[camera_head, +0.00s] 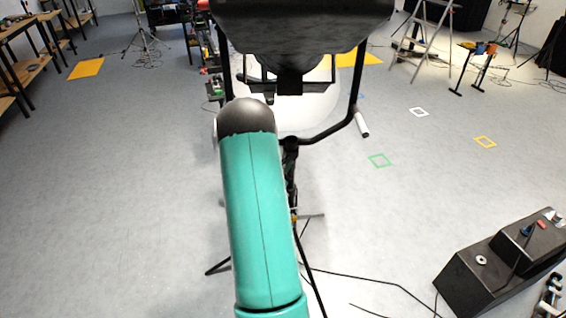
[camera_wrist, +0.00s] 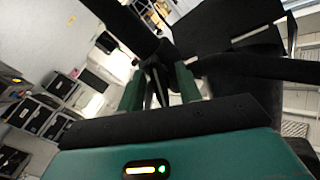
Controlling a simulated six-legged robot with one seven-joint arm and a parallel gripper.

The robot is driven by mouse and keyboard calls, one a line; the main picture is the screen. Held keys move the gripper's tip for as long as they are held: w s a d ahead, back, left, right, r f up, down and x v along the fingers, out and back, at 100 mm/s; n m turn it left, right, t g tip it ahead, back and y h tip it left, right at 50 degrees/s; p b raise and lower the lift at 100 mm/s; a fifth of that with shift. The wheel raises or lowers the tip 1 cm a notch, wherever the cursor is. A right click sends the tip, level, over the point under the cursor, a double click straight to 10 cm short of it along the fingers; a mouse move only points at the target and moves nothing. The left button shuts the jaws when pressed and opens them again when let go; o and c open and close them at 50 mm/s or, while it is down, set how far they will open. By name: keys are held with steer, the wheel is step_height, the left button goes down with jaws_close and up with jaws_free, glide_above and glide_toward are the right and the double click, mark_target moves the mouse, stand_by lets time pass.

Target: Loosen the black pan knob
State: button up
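The camera rig (camera_head: 300,30) is a large black body on a black stand, at the top centre of the head view. A black handle with a white grip (camera_head: 361,122) hangs from its right side. My teal arm reaches up in front of the stand, and my gripper is hidden in this view. In the wrist view my gripper (camera_wrist: 160,88) has two green fingers set apart, pointing into dark rig parts. A dark piece (camera_wrist: 157,75) shows between the fingers; I cannot tell if it is the black pan knob or if a finger touches it.
Thin black stand legs (camera_head: 312,270) and cables cross the floor below. A black box (camera_head: 490,270) with small coloured parts stands at the lower right. A stepladder (camera_head: 425,40) is at the back right, and workbenches (camera_head: 30,65) are at the far left. Open floor lies on both sides.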

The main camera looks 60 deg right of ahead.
jaws_close()
steer(key=shift+n, duration=0.3)
steer(key=n, duration=1)
steer(key=shift+n, duration=0.4)
steer(key=n, duration=1.2)
steer(key=shift+s, duration=0.1)
steer(key=shift+n, duration=0.4)
